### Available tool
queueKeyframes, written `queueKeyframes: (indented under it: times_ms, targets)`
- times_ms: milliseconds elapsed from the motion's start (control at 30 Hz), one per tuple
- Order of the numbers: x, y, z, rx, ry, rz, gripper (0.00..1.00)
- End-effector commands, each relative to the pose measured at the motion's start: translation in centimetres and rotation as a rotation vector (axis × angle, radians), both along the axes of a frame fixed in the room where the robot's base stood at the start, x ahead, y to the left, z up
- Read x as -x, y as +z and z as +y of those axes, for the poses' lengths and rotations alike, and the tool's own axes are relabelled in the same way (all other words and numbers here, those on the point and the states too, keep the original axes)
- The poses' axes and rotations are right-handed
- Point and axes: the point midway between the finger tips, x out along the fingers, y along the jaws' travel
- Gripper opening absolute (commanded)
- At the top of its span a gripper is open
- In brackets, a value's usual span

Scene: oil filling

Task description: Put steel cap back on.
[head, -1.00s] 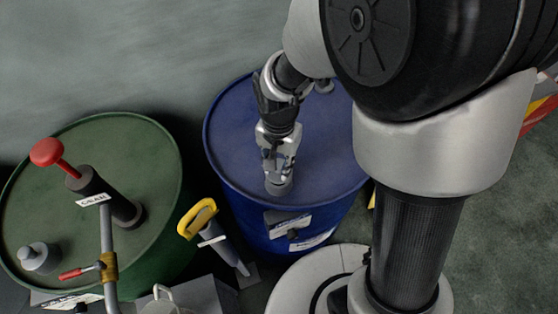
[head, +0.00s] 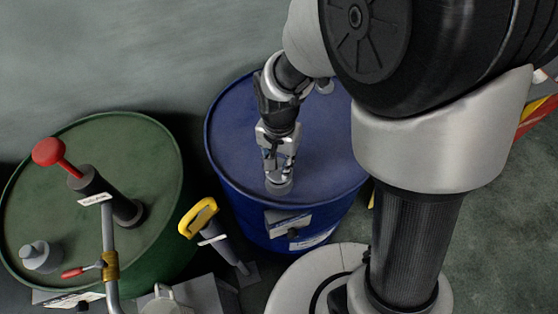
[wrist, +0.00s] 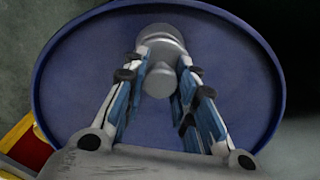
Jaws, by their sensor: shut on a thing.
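The steel cap (head: 279,187) is at the top of the blue drum (head: 232,150), near its front edge. In the wrist view the cap (wrist: 160,42) is a round grey piece with a smaller knob facing the camera. My gripper (head: 278,176) points down over the drum top. In the wrist view its two fingers (wrist: 162,58) close on the cap from both sides. The opening under the cap is hidden, and I cannot tell whether the cap is seated or just above the surface.
A green drum (head: 125,165) stands at the left with a red-handled pump (head: 100,190) and a small grey fitting (head: 40,257) on top. A yellow-handled tool (head: 200,217) is between the drums. The rest of the blue drum's top is clear.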

Motion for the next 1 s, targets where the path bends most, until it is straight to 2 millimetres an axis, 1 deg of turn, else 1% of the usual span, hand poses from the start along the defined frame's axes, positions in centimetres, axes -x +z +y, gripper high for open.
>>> queueKeyframes:
  times_ms: [433,1000]
  targets:
    - [0.0,-0.3,0.0,0.0,0.0,0.0,0.0]
    - [0.0,-2.4,0.0,0.0,0.0,0.001,0.0]
